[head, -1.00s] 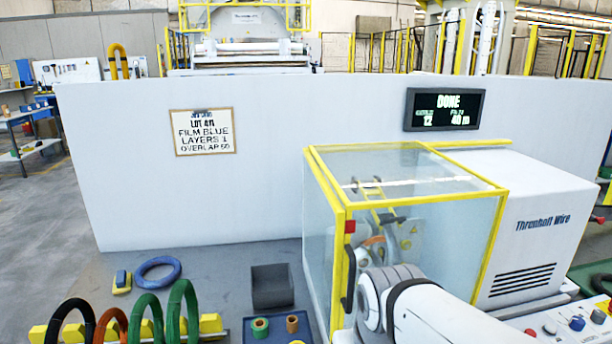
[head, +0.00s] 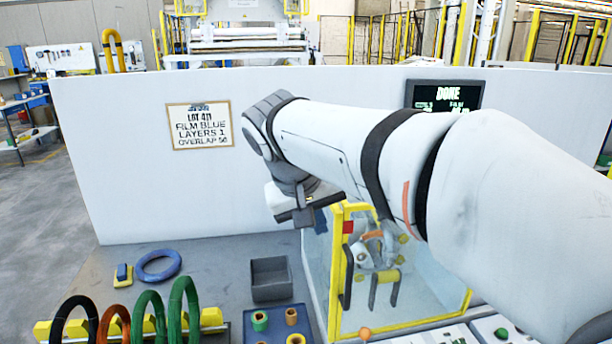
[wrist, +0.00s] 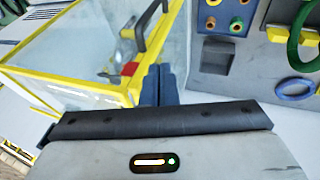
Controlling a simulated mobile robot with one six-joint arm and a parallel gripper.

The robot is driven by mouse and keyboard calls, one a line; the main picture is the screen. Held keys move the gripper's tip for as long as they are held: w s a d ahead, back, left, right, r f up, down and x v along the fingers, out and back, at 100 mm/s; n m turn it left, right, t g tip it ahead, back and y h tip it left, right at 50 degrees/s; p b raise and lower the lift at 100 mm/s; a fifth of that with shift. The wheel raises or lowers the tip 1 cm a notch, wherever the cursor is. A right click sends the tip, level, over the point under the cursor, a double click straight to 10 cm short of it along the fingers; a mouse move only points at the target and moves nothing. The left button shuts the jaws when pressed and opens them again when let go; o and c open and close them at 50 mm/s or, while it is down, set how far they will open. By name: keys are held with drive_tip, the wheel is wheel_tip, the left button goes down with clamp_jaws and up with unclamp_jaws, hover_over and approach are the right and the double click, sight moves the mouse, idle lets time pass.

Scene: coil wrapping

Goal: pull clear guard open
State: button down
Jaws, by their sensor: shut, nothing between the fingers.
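The clear guard (head: 325,262) is a box of see-through panels in a yellow frame at the right in the head view. Its front stands upright, and my arm hides much of its top and right side. A black handle (head: 346,276) runs down its front left edge below a red block. My gripper (head: 319,222) is shut and empty, pointing down near the upper left corner of the guard. In the wrist view the dark blue fingers (wrist: 159,84) lie together beside the red block (wrist: 131,69), with the handle (wrist: 152,25) beyond. The gripper is not around the handle.
A grey bin (head: 271,279) and a blue tray (head: 262,335) with small rolls stand left of the guard. Several coils hang on a yellow rack (head: 212,318) farther left. A blue coil (head: 158,266) lies on the table. A white wall (head: 110,170) stands behind.

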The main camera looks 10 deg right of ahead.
drive_tip(key=w+a+r+m+t+h+p, duration=0.1)
drive_tip(key=w+a+r, duration=0.1)
drive_tip(key=r, duration=0.3)
drive_tip(key=w+a+r+h, duration=0.1)
drive_tip(key=w+a+r, duration=0.15)
drive_tip(key=r, duration=0.25)
drive_tip(key=shift+w+d+f+p, duration=0.4)
drive_tip(key=shift+w+d+f, duration=0.25)
drive_tip(key=shift+d+f, duration=0.8)
drive_tip(key=shift+w+d+f+p, duration=0.35)
drive_tip(key=shift+w+d+f, duration=0.25)
drive_tip(key=shift+d+f, duration=0.85)
drive_tip(key=shift+w+d+f+p, duration=0.4)
drive_tip(key=shift+w+d+f, duration=0.25)
drive_tip(key=shift+d+f, duration=0.8)
drive_tip(key=shift+d+r, duration=0.25)
drive_tip(key=shift+r, duration=0.05)
